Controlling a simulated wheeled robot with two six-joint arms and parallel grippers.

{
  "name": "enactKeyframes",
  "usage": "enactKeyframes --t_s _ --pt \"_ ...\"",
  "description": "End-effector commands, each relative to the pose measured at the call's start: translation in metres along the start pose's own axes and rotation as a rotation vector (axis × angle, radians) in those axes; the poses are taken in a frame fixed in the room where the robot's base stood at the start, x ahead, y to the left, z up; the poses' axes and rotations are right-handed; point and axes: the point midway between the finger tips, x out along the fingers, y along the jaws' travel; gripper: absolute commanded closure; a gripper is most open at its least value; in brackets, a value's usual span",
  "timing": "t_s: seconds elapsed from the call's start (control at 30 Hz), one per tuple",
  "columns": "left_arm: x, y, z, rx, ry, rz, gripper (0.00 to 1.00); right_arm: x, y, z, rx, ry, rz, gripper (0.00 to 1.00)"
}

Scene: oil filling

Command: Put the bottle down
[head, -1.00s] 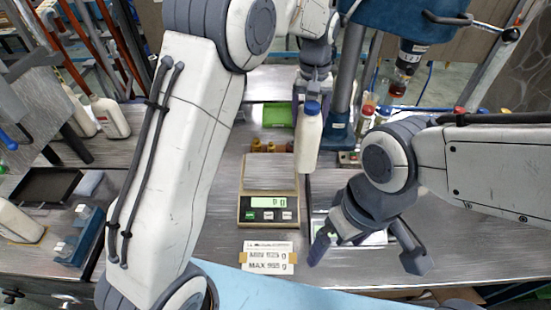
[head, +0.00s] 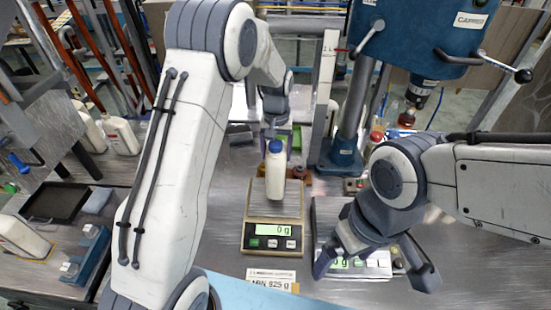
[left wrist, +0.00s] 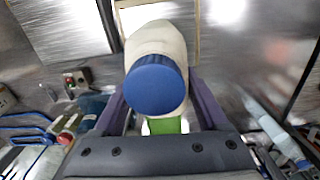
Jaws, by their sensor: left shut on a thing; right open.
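A cream white bottle (head: 275,180) with a blue cap (head: 275,147) stands upright at the scale (head: 272,237) in the head view. Its base appears over the scale's plate; the display reads 0 g, and I cannot tell whether the base touches. My left gripper (head: 276,128) is behind the bottle and shut on it. In the left wrist view the bottle (left wrist: 160,38) sits between both fingers of the left gripper (left wrist: 160,105), cap facing the camera. My right gripper (head: 373,272) is open and empty, at the right of the scale.
A second scale (head: 375,262) lies under my right gripper. A paper card (head: 270,275) is in front of the first scale. A blue press column (head: 342,155) stands behind right. Other white bottles (head: 120,135) and a dark tray (head: 52,203) are at the left.

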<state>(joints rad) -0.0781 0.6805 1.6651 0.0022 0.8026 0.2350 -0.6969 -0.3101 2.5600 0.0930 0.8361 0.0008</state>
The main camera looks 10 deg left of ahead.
Motion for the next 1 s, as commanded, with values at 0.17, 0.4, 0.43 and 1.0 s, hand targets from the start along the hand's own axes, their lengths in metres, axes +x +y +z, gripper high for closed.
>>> enactKeyframes --t_s 0.17,0.4,0.43,1.0 --pt "0.012 -0.003 0.000 -0.001 -0.001 0.000 1.00 -0.010 -0.001 -0.001 -0.001 0.000 0.000 0.00" --pt "0.039 -0.003 -0.001 -0.002 0.001 0.000 1.00 -0.021 -0.002 -0.001 -0.004 0.000 0.000 0.00" --pt "0.040 -0.003 -0.001 -0.002 0.003 0.001 1.00 -0.020 -0.002 -0.001 -0.004 0.000 0.000 0.00" --pt "0.044 -0.003 -0.001 -0.002 0.001 0.000 0.00 -0.017 -0.001 -0.001 -0.003 0.000 0.000 0.00"
